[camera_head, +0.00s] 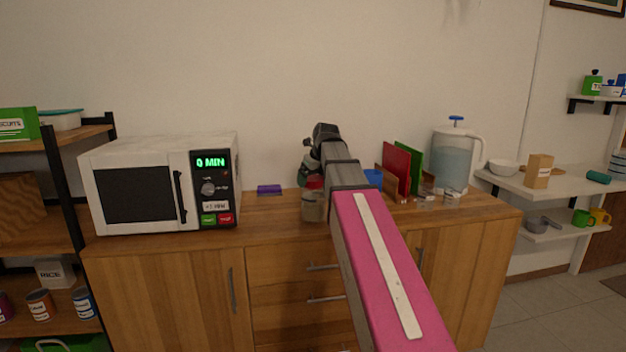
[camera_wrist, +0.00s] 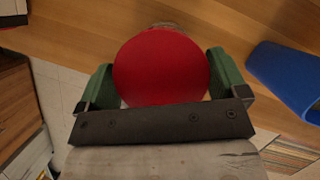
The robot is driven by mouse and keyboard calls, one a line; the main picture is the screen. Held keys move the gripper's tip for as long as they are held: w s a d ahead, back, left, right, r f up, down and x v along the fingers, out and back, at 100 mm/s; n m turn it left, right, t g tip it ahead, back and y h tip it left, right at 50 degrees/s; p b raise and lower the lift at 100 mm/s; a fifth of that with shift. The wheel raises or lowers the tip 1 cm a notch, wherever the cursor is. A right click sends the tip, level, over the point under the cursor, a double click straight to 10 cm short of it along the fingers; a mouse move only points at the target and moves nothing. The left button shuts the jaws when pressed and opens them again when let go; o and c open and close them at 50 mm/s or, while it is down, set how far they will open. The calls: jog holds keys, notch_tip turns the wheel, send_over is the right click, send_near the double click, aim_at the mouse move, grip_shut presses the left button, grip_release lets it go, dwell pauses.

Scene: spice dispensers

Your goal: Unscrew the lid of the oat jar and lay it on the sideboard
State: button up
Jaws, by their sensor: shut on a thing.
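The oat jar (camera_head: 312,208) stands upright on the wooden sideboard (camera_head: 270,213), just left of my arm, which hides part of it. Its red lid (camera_head: 314,183) shows at the top of the jar. In the wrist view the round red lid (camera_wrist: 160,68) fills the space between the two green fingers of my gripper (camera_wrist: 163,78). My gripper is shut on the lid from its sides. A little of the jar (camera_wrist: 168,27) shows past the lid's far edge. I cannot tell whether the lid is loosened.
A white microwave (camera_head: 140,184) stands on the left, with a purple item (camera_head: 269,189) between it and the jar. On the right are a blue object (camera_head: 373,177), red and green boards (camera_head: 396,168) and a water pitcher (camera_head: 453,160). Bare wood lies around the purple item.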

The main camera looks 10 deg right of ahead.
jog(key=n+g+y, duration=0.1)
jog(key=n, duration=0.3)
jog(key=shift+w+n, duration=0.1)
jog(key=shift+n, duration=0.2)
jog(key=shift+n+g+y, duration=0.3)
jog(key=shift+n+y, duration=0.1)
jog(key=shift+n, duration=0.4)
jog(key=n+g, duration=0.1)
jog(key=n, duration=0.1)
jog(key=shift+r+n, duration=0.1)
jog(key=shift+n, duration=0.3)
jog(key=n+g, duration=0.1)
jog(key=n, duration=0.3)
jog(key=shift+n+g+y, duration=0.3)
jog(key=shift+g, duration=0.1)
jog(key=shift+s+n+g, duration=0.2)
jog(key=shift+n+g, duration=0.1)
jog(key=shift+n, duration=0.6)
jog(key=shift+n+g, duration=0.3)
jog(key=shift+n, duration=0.9)
